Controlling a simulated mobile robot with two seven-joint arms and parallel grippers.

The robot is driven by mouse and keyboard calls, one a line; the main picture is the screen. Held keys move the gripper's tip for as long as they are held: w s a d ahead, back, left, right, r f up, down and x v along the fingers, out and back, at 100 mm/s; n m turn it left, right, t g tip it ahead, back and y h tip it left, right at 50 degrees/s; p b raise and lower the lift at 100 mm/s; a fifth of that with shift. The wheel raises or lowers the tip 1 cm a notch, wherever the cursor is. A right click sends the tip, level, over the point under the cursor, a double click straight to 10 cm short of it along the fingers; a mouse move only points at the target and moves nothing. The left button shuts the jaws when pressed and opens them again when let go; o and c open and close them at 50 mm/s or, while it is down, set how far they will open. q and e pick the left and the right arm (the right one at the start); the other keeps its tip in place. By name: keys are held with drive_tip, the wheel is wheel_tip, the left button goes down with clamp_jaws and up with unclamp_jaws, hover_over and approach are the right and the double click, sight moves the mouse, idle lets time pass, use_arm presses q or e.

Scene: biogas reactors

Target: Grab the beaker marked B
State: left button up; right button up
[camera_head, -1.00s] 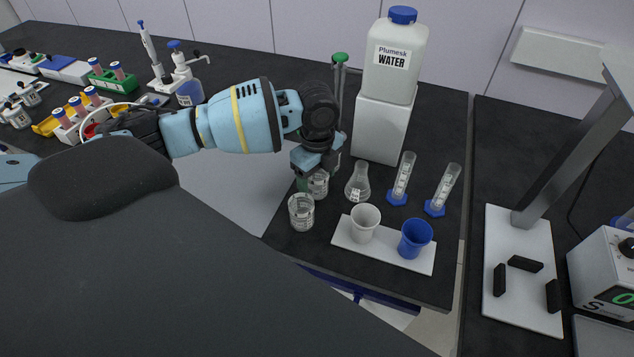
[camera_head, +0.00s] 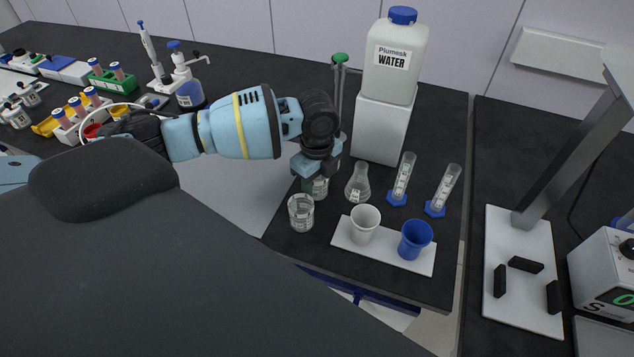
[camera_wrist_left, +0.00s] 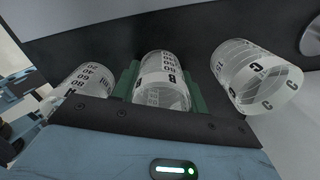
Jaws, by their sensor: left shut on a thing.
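The beaker marked B (camera_wrist_left: 163,78) is clear glass with dark printed markings. It lies between the two green fingers of my left gripper (camera_wrist_left: 161,88) in the left wrist view, and the gripper is shut on it. In the head view my left gripper (camera_head: 316,178) is at the left part of the dark bench, with beaker B (camera_head: 319,190) partly hidden under it. Whether the beaker touches the bench is hard to tell. My right gripper does not show.
A clear beaker (camera_head: 301,213) stands close in front. A flask (camera_head: 357,184), two blue-footed cylinders (camera_head: 402,180) and a white tray (camera_head: 386,254) with white and blue cups are to the right. In the wrist view, a beaker marked C (camera_wrist_left: 256,75) and another beaker (camera_wrist_left: 88,80) flank beaker B.

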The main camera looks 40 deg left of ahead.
use_arm(q)
drive_tip(key=shift+r, duration=0.1)
drive_tip(key=shift+r, duration=0.55)
wheel_tip(320, 180, up, 2)
drive_tip(key=shift+r, duration=0.2)
drive_tip(key=s+a, duration=0.2)
drive_tip(key=s, duration=0.3)
drive_tip(key=s+a+r, duration=0.1)
drive_tip(key=s+a, duration=0.1)
drive_tip(key=s, duration=0.3)
drive_tip(key=s+a, duration=0.2)
drive_tip(key=s, duration=0.3)
drive_tip(key=shift+r+p, duration=0.15)
drive_tip(key=shift+p, duration=0.15)
drive_tip(key=shift+w, duration=0.15)
